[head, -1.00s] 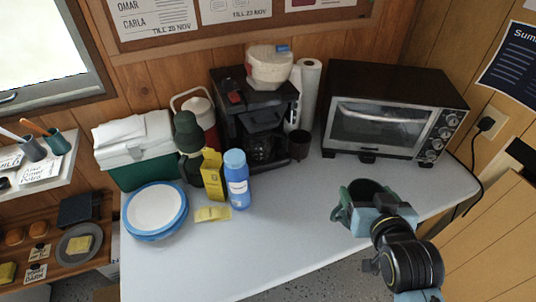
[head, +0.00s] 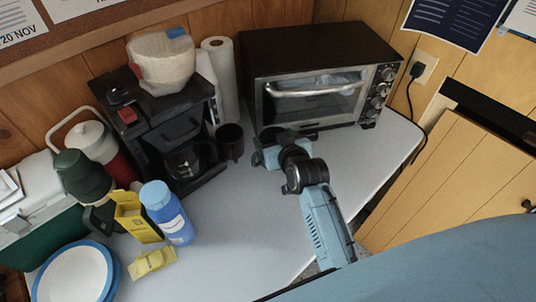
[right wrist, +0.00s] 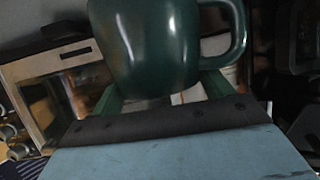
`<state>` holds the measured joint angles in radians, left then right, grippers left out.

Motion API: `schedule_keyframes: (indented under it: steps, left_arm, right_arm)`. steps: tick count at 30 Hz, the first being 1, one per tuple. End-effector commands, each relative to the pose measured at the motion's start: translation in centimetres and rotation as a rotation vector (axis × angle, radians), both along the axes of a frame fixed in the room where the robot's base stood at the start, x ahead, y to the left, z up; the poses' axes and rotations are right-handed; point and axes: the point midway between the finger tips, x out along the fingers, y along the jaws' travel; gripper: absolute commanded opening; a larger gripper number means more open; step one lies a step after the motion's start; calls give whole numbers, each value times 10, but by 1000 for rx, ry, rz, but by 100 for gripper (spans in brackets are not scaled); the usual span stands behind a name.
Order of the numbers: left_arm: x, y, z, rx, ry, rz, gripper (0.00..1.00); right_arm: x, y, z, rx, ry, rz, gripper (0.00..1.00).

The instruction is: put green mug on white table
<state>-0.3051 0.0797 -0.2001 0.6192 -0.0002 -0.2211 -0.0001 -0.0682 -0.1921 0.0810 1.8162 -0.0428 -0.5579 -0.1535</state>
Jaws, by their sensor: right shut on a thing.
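The dark green mug (head: 272,134) is held by my right gripper (head: 267,155) over the white table (head: 225,235), in front of the toaster oven's left end. In the right wrist view the mug (right wrist: 155,45) fills the top middle, upright in the picture, with its handle to the right. The gripper (right wrist: 160,95) is shut on it, fingers low on either side. Whether the mug's base touches the table cannot be told, as the gripper hides it. My left gripper is not in view.
A toaster oven (head: 318,75) stands behind the mug. A dark cup (head: 230,142) and coffee maker (head: 165,140) are to its left. A blue bottle (head: 168,213), yellow carton (head: 136,216), yellow item (head: 152,262) and plates (head: 75,275) stand further left. The table's front middle is clear.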

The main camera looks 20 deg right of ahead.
Motion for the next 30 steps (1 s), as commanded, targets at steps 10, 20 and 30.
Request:
schedule_keyframes:
  steps: [10, 20, 30]
  left_arm:
    - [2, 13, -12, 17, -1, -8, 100]
    - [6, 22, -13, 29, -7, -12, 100]
    - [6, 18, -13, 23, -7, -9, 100]
  right_arm:
    - [0, 0, -38, -1, -1, -1, 32]
    - [1, 0, -45, -2, -5, -1, 32]
    - [0, 0, -48, -1, -2, -1, 100]
